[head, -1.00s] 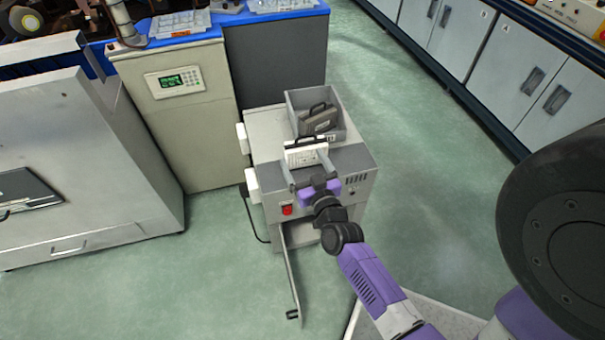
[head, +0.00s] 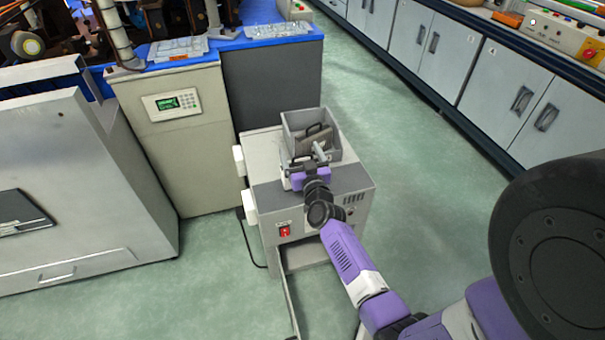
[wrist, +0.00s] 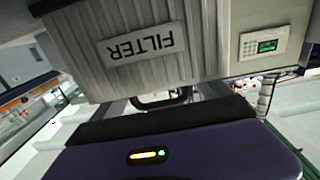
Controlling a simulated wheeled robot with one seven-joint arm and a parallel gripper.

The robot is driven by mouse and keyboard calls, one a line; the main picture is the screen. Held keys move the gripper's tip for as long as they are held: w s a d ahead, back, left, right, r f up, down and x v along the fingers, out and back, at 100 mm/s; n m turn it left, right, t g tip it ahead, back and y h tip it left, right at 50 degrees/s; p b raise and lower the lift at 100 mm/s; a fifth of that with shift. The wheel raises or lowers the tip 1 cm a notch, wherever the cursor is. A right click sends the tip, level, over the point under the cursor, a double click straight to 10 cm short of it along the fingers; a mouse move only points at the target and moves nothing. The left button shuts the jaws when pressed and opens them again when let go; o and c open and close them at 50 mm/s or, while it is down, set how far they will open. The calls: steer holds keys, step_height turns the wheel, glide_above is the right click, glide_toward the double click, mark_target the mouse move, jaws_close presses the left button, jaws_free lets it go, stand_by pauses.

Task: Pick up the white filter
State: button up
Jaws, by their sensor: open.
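The white filter (wrist: 135,45) fills the upper part of the wrist view as a pale ridged panel. Its FILTER label appears upside down, and a dark handle (wrist: 160,98) shows at its lower edge. In the head view my gripper (head: 304,160) is over the front top of the grey machine and hides most of the filter; only a small white part (head: 286,184) shows beside it. My gripper is open, its fingers spread close to the filter's handle. Whether they touch it cannot be told.
A grey open bin (head: 335,150) holding a dark filter (head: 314,139) sits behind on the grey machine (head: 262,160). The machine's front door (head: 288,305) hangs open. A beige cabinet (head: 180,150) with a keypad stands behind left. The green floor to the right is clear.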

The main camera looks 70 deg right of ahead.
steer(key=shift+d, duration=0.1)
steer(key=c, duration=1.8)
jaws_close()
steer(key=shift+r, duration=0.2)
